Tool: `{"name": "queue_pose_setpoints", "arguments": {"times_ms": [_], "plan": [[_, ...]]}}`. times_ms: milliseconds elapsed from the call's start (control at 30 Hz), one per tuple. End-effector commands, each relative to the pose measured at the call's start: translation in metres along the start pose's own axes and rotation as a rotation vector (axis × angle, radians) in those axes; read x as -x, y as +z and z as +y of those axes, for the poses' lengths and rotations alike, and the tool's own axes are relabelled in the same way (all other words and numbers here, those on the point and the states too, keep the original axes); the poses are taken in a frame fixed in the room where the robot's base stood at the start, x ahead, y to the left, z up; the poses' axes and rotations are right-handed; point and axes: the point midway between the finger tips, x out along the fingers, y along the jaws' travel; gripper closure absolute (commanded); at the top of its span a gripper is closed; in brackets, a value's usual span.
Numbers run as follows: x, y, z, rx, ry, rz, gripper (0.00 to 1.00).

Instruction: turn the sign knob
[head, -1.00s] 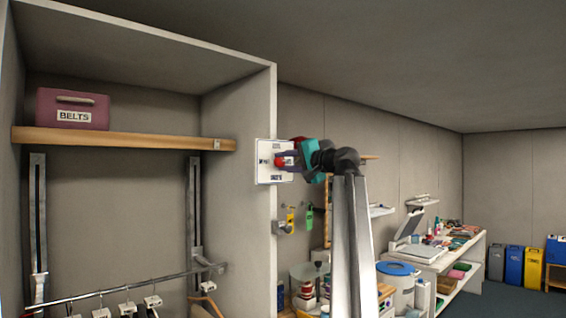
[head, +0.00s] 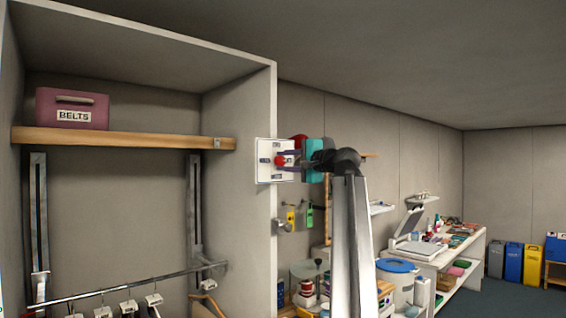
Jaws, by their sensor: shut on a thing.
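The sign knob (head: 280,160) is a small red knob on a white sign plate (head: 265,174) with dark printed labels. The plate is fixed to the front edge of the grey cabinet's right wall. My gripper (head: 286,160) reaches in from the right with its dark fingers at the knob and is shut on it. The fingers hide part of the knob and the plate's right side, and the printed words are too small to read.
The open cabinet holds a wooden shelf (head: 120,139) with a maroon BELTS box (head: 72,108) and a hanging rail (head: 130,287) below. A small yellow-tagged item (head: 291,219) hangs under the plate. A cluttered workbench (head: 440,250) stands at right. The space above my arm is clear.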

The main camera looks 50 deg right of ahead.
Motion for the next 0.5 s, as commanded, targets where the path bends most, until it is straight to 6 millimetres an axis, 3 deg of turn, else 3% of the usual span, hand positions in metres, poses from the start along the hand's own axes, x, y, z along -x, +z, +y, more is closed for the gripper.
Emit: {"name": "queue_pose_setpoints", "arguments": {"times_ms": [33, 67, 167, 500], "plan": [[-0.0001, -0.0006, -0.0019, 0.000, -0.004, 0.002, 0.93], [-0.0001, -0.0006, -0.0019, 0.000, -0.004, 0.002, 0.69], [0.0000, -0.0006, -0.0017, 0.001, -0.003, 0.002, 0.53], [0.0011, -0.0005, -0.0004, 0.001, -0.001, 0.001, 0.53]]}}
